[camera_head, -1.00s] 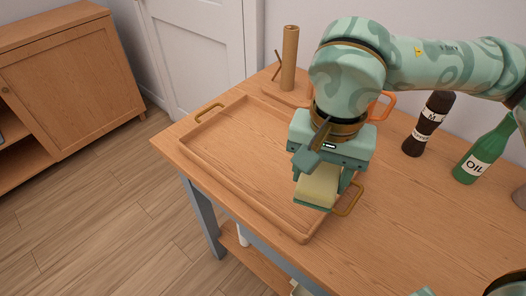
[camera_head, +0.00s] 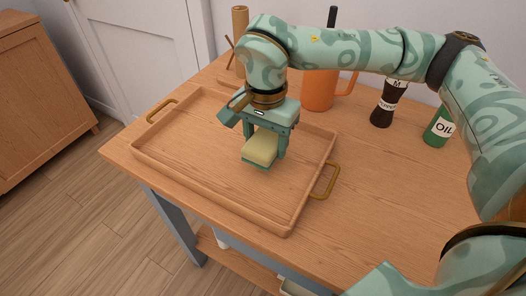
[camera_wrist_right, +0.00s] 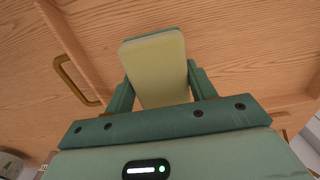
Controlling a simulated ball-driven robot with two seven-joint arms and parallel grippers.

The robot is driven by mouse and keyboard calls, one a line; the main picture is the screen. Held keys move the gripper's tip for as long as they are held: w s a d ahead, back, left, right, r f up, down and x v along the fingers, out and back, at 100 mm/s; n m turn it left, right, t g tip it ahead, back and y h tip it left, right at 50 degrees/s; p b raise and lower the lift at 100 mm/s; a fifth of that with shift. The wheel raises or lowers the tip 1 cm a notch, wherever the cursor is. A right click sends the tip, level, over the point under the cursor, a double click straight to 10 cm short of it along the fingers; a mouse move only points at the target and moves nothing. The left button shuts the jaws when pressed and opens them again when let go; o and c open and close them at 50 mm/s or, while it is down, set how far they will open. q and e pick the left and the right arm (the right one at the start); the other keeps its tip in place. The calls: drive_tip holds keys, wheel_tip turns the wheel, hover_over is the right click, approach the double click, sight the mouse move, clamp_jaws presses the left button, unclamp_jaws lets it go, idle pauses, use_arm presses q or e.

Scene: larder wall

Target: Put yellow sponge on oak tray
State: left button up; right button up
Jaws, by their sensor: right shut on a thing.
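The yellow sponge (camera_head: 261,147), with a green layer on one face, is between the fingers of my right gripper (camera_head: 263,156). The gripper is shut on it. The oak tray (camera_head: 208,204) lies on the table, with brass handles at its two ends. The gripper and sponge are over the inside of the tray, right of its middle. I cannot tell whether the sponge touches the tray floor. In the right wrist view the sponge (camera_wrist_right: 155,65) sticks out past the fingers over wood. My left gripper is not in view.
An orange mug (camera_head: 318,92), a dark pepper mill (camera_head: 387,103) and a green oil bottle (camera_head: 439,130) stand behind and to the right. The tray's left part is empty.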

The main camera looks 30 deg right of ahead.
sight(265, 152)
drive_tip(key=f, duration=0.1)
drive_tip(key=f+b, duration=0.2)
drive_tip(key=f, duration=0.1)
drive_tip(key=shift+w, duration=0.25)
drive_tip(key=shift+r, duration=0.1)
drive_tip(key=o, duration=1.1)
wheel_tip(265, 152, up, 12)
drive_tip(key=p, duration=0.4)
drive_tip(key=shift+p, duration=0.35)
